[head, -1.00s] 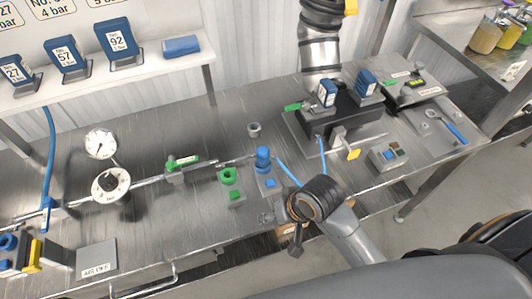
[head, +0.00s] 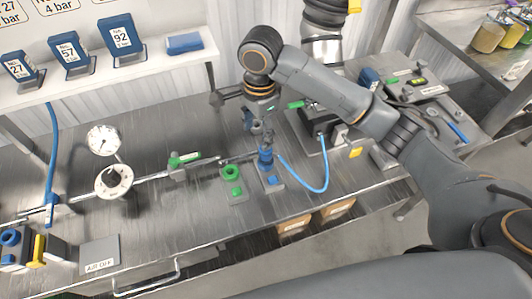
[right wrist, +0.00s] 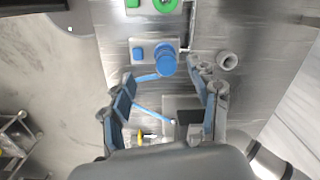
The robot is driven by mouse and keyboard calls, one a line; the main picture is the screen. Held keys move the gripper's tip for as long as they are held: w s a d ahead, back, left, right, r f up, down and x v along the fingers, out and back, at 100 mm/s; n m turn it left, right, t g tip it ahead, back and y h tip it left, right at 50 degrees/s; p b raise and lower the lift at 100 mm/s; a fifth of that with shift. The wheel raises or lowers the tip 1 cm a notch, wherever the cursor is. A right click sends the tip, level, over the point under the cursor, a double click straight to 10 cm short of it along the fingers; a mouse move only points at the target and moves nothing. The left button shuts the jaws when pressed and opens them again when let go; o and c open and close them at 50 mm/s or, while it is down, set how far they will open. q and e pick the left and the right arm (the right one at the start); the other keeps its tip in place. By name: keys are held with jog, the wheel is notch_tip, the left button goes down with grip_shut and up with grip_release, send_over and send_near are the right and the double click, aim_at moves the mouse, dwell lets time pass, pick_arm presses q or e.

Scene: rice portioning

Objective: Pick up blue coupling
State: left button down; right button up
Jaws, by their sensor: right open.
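The blue coupling (head: 265,158) stands upright on a small grey plate (head: 274,186) on the steel bench, with a blue square (head: 271,180) in front of it. The coupling also shows in the right wrist view (right wrist: 166,62), just ahead of and between my fingers. A blue hose (head: 325,172) runs from beside the coupling to the dark device on its right. My right gripper (head: 261,133) points down just above the coupling. Its fingers are spread in the right wrist view (right wrist: 162,82), with nothing held between them. My left gripper is not in view.
A green ring holder (head: 232,172) stands close left of the coupling. Further left are a pipe with a green-handled valve (head: 184,158), a dial (head: 113,180) and a gauge (head: 103,140). A grey ring-shaped fitting (right wrist: 228,60) is near my right finger.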

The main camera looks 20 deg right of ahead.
notch_tip(320, 180, up, 2)
jog(key=w+d+r+m, duration=0.1)
jog(key=d+m, duration=0.1)
jog(key=p, duration=0.2)
send_over(269, 157)
jog(key=w+a, duration=0.1)
jog(key=w, duration=0.1)
jog(key=shift+h, duration=0.3)
jog(key=f, duration=0.8)
jog(key=shift+s+f, duration=0.2)
jog(key=shift+f, duration=0.05)
jog(key=shift+d+f, duration=0.15)
jog(key=shift+f, duration=0.35)
jog(key=f, duration=0.1)
jog(key=f+p, duration=0.1)
jog(key=f, duration=0.1)
jog(key=shift+w+d+f, duration=0.1)
jog(key=shift+d+f, duration=0.2)
jog(key=shift+f, duration=0.45)
jog(key=shift+a, duration=0.1)
jog(key=shift+c, duration=0.5)
